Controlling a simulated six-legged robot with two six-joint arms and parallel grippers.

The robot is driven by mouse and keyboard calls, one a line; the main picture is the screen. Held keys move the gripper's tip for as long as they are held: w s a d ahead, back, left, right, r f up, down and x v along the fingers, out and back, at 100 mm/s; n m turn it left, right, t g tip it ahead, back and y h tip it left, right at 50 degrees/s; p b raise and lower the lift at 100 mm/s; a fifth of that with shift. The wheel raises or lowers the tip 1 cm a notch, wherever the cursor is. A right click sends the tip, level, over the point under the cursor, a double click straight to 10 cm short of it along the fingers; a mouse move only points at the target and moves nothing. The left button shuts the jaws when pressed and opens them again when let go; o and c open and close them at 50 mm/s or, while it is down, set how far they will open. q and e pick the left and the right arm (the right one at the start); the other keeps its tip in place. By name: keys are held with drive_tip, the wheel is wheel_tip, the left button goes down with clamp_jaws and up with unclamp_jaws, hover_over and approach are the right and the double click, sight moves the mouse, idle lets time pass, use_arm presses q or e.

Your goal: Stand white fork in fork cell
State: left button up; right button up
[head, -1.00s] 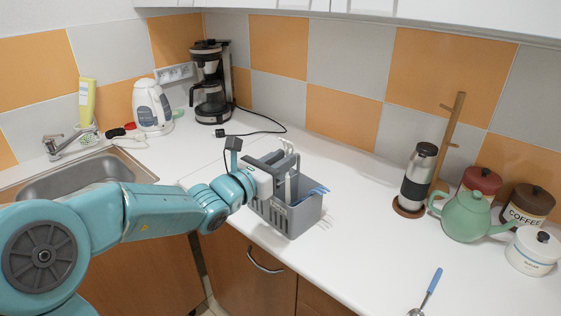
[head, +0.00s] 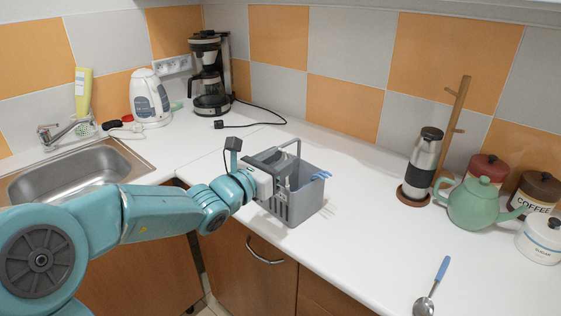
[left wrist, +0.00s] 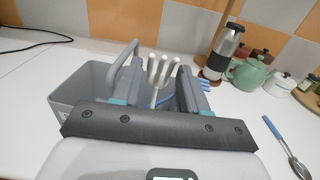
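The white fork (left wrist: 158,70) stands upright, tines up, in the left wrist view. Its lower end is hidden behind my gripper. The grey cutlery caddy (head: 301,207) stands on the counter and also shows in the left wrist view (left wrist: 62,98). My left gripper (left wrist: 157,88) is at the caddy, with one finger on each side of the fork. The fingers are apart, with gaps beside the fork. The fork appears to stand in the caddy; which cell holds it is hidden. My right gripper is out of view.
Blue cutlery (head: 320,175) sticks out of the caddy's right side. A blue-handled spoon (head: 434,287) lies at the front right. A flask (head: 423,165), a green teapot (head: 476,203) and canisters stand at the right. The sink (head: 80,174) is at the left.

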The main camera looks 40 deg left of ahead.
use_arm(q)
drive_tip(key=shift+o, duration=0.4)
drive_tip(key=shift+s, duration=0.1)
drive_tip(key=shift+s, duration=0.3)
drive_tip(key=s+a+b, duration=0.1)
drive_tip(key=s, duration=1.4)
drive_tip(key=shift+s, duration=0.25)
drive_tip(key=shift+a, duration=0.1)
